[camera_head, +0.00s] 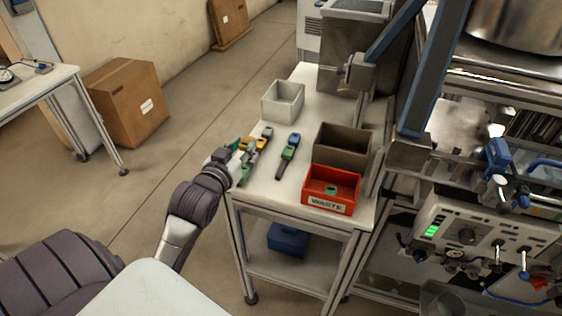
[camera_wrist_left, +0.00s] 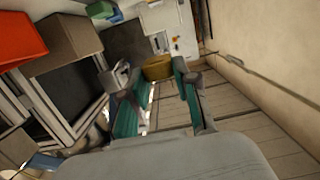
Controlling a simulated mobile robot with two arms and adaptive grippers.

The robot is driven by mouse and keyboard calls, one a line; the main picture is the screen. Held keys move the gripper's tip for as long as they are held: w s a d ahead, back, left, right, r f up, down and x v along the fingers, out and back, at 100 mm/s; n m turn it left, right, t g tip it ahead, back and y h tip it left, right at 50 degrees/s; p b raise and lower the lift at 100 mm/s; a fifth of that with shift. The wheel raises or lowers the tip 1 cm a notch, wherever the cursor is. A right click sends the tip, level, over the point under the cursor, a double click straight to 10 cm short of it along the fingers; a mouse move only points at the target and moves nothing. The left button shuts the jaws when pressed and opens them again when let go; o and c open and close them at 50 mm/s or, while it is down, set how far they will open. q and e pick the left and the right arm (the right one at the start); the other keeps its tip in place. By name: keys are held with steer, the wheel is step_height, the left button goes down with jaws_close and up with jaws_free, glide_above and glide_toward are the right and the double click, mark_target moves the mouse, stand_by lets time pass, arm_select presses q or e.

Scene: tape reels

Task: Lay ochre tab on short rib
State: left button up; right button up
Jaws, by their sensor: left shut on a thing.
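My left gripper (camera_head: 240,155) is over the left edge of the white cart top. It is shut on the ochre tab (camera_wrist_left: 158,68), which shows between the teal finger pads in the left wrist view (camera_wrist_left: 163,95). In the head view the ochre tab (camera_head: 245,143) shows beside the fingers. A row of small pieces, grey and yellow (camera_head: 264,136), lies just right of the gripper, partly hidden by it. A second row of blue, green and dark pieces (camera_head: 288,155) lies further right. I cannot tell which is the short rib. My right gripper is not in view.
A pale grey bin (camera_head: 283,106) stands behind the rows. A brown bin (camera_head: 343,154) and a red WASTE bin (camera_head: 318,202), with a green piece (camera_head: 331,190) inside, stand to the right. Machinery borders the cart's right side. Some cart top around the rows is bare.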

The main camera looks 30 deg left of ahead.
arm_select(q)
glide_above(278, 175)
step_height(278, 175, down, 5)
steer(key=shift+w+f+p, duration=0.1)
steer(key=shift+p, duration=0.3)
step_height(278, 175, down, 4)
steer(key=shift+r, duration=0.1)
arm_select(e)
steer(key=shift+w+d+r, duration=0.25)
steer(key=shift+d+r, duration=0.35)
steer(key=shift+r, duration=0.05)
arm_select(q)
steer(key=shift+d, duration=0.1)
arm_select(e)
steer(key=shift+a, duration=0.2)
arm_select(q)
steer(key=o, duration=0.7)
steer(key=shift+o, duration=0.2)
